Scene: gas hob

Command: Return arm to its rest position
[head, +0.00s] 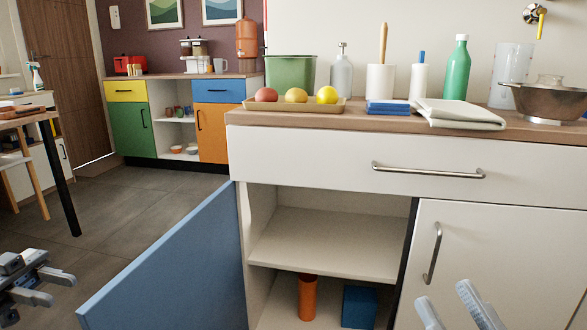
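My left gripper (60,289) is at the lower left edge of the head view, over the grey floor and left of the open blue cabinet door. Its two fingers are apart, with nothing visible between them. My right gripper (445,293) shows at the bottom right, in front of the closed white cabinet door (510,260). Its two pale fingers are spread, and I see nothing between them. Most of both arms is out of view.
The blue cabinet door (175,270) stands open towards me. Inside are an orange cylinder (307,297) and a blue box (359,306) below an empty shelf (325,240). The wooden countertop (340,117) carries a fruit tray (290,107), bottles and a pot (550,99).

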